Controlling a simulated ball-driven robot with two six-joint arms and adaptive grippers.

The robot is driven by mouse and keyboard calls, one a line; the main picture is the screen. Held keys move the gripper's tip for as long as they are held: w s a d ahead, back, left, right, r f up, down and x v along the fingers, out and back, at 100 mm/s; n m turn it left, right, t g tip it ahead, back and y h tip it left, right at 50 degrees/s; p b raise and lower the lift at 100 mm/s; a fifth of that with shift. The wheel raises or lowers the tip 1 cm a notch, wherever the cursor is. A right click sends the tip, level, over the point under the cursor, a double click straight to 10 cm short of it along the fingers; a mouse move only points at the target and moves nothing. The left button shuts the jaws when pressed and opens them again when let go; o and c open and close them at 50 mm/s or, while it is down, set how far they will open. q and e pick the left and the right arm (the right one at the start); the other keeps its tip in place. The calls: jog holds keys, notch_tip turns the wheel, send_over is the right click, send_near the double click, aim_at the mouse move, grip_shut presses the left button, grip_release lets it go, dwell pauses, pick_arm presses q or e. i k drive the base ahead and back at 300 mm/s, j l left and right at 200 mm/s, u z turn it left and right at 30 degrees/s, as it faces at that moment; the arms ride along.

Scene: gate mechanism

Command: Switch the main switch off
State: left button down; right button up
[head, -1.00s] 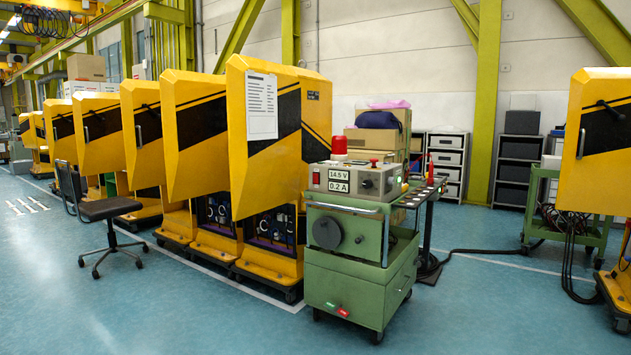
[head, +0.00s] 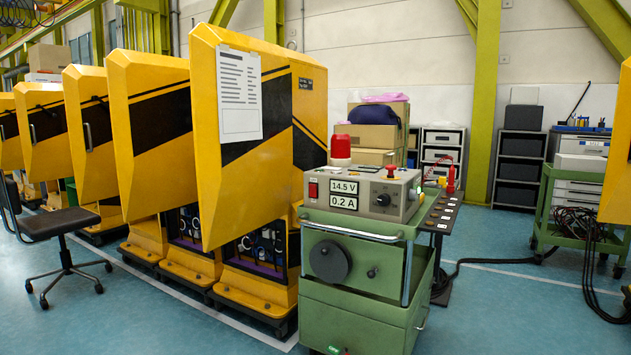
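A grey power supply box (head: 362,190) sits on top of a green wheeled cart (head: 355,285), right of the centre in the head view. A small red switch (head: 313,190) is at the left of its front face, probably the main switch; its position is too small to tell. Two displays (head: 344,195) beside it read 14.5 V and 0.2 A. A black knob (head: 383,199) is to their right, and a red button (head: 390,172) stands on the box top. A red beacon (head: 341,150) stands behind the box. Neither of my grippers is in view.
Yellow gate cabinets (head: 255,150) stand in a row left of the cart. A black chair (head: 60,228) is at the far left. A dark side table (head: 440,215) adjoins the cart at right, with cables on the floor. The blue floor (head: 500,310) at right is largely clear.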

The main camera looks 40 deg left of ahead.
aim_at(313, 187)
jog(key=i+j, duration=0.2)
jog(key=j, duration=0.15)
jog(key=i+j+z, duration=0.1)
jog(key=j, duration=0.2)
jog(key=i+j, duration=0.4)
jog(key=j, duration=0.3)
jog(key=i+j+z, duration=0.1)
jog(key=i+j, duration=0.25)
jog(key=j, duration=0.3)
jog(key=i+j+z, duration=0.1)
jog(key=j, duration=0.25)
jog(key=i, duration=0.05)
